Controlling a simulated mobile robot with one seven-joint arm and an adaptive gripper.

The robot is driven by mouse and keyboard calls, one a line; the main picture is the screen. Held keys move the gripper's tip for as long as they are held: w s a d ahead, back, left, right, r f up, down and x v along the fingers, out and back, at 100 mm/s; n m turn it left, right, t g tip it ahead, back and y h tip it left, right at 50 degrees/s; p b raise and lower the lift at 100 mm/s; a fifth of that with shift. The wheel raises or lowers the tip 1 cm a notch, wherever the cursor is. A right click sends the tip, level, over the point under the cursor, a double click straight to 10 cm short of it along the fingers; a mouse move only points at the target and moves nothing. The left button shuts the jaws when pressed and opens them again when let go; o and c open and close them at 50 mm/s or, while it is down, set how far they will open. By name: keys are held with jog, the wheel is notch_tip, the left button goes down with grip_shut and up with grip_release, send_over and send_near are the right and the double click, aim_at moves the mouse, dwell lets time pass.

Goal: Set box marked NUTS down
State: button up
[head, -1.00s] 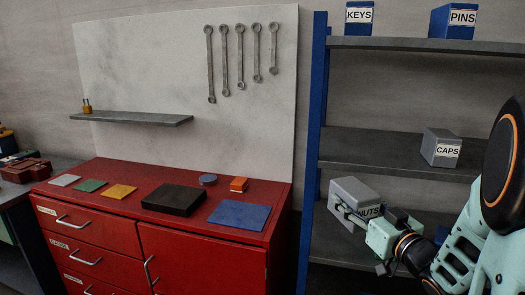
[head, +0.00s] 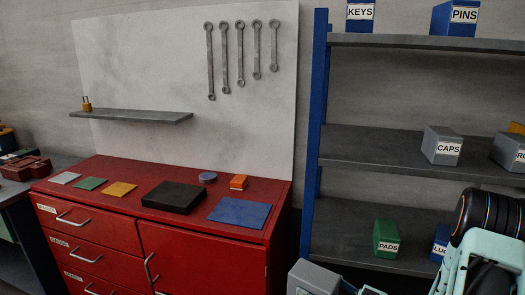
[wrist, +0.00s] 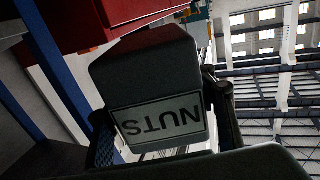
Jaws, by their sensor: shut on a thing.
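The grey box marked NUTS (wrist: 150,80) fills the middle of the wrist view, its label upside down. In the head view the grey box (head: 314,279) shows at the bottom edge, partly cut off, in front of the shelf unit. My gripper (wrist: 165,135) is shut on the box, with a finger on either side of it. In the head view most of the gripper is out of the picture. What lies under the box is hidden.
The shelf unit (head: 350,140) holds boxes marked KEYS (head: 361,14), PINS (head: 455,18), CAPS (head: 441,147) and PADS (head: 386,239). A partly hidden blue box (head: 440,243) stands beside PADS. The lowest visible shelf (head: 345,230) is bare at its left. A red cabinet (head: 200,245) stands left.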

aim_at(314, 274)
jog(key=shift+d+r, duration=0.2)
notch_tip(314, 274, up, 4)
jog(key=p, duration=0.4)
jog(key=shift+a, duration=0.15)
jog(key=shift+w+a+r+m+t+h, duration=0.1)
jog(key=shift+a+r+m+t+h, duration=0.15)
jog(key=shift+m+t+h, duration=0.25)
jog(key=shift+w+a+m+t+h, duration=0.1)
jog(key=shift+a+m+t+h, duration=0.05)
jog(key=shift+m+t+h, duration=0.9)
jog(key=h, duration=0.1)
jog(key=m+t, duration=0.1)
jog(key=t+h, duration=0.1)
jog(key=shift+s+d+f+m+h, duration=0.2)
jog(key=shift+d+f+m+h, duration=0.1)
jog(key=shift+d+m+h, duration=0.05)
jog(key=shift+a+h, duration=0.15)
jog(key=shift+h, duration=0.15)
